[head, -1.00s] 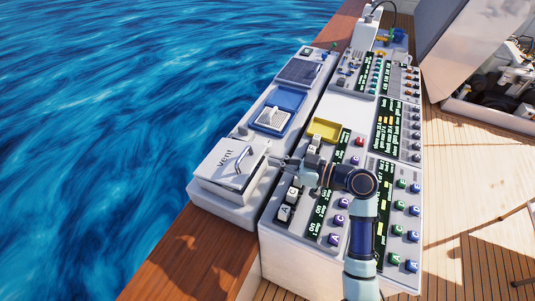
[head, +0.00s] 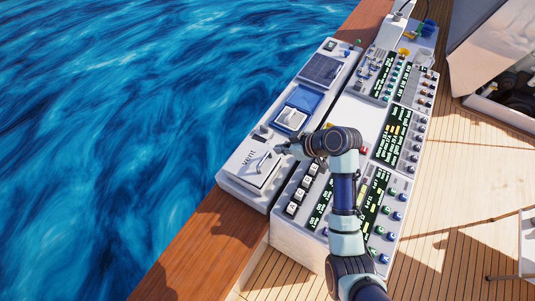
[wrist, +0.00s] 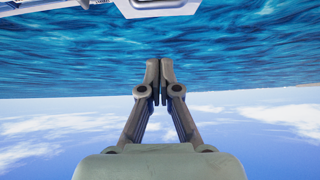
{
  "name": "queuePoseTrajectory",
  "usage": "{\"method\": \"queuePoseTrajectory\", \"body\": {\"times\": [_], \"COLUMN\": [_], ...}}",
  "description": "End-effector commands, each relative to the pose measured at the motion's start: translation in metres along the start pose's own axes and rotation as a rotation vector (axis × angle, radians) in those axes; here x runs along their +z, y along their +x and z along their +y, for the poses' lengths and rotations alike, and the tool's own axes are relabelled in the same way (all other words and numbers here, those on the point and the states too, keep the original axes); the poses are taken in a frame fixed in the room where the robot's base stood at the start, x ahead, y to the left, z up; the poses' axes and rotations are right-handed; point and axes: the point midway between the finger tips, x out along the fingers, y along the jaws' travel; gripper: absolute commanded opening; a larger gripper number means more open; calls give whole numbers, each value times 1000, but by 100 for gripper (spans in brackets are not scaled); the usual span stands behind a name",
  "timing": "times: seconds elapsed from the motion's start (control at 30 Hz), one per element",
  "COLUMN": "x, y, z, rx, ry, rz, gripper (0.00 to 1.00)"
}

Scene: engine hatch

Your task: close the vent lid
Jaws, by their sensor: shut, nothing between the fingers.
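The white vent lid (head: 249,170), marked "vent" and fitted with a curved handle, is at the near end of the left white console in the head view. It appears to lie flat, about level with the console top. A small gap under its edge cannot be ruled out. My gripper (head: 281,148) is just right of the lid's upper right corner, close to the handle. I cannot tell from the head view whether it touches the lid. In the wrist view my gripper (wrist: 160,66) has its fingers together with nothing between them.
A blue tray with a white piece (head: 291,117) sits beyond the lid, and a dark panel (head: 321,69) farther along. The right console carries switches, knobs and green displays (head: 390,140). Left of the consoles are a wooden edge (head: 205,240) and open water.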

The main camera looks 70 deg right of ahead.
Motion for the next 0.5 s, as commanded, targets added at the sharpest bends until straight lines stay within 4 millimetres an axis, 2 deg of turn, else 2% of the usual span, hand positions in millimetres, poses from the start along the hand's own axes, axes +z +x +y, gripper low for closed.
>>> {"method": "queuePoseTrajectory", "body": {"times": [0.37, 0.5], "x": [1, 18], "y": [81, 96], "z": [-1, 0], "rx": [-3, -1], "ry": [1, 2], "rz": [-2, -1], "gripper": [0, 0]}}
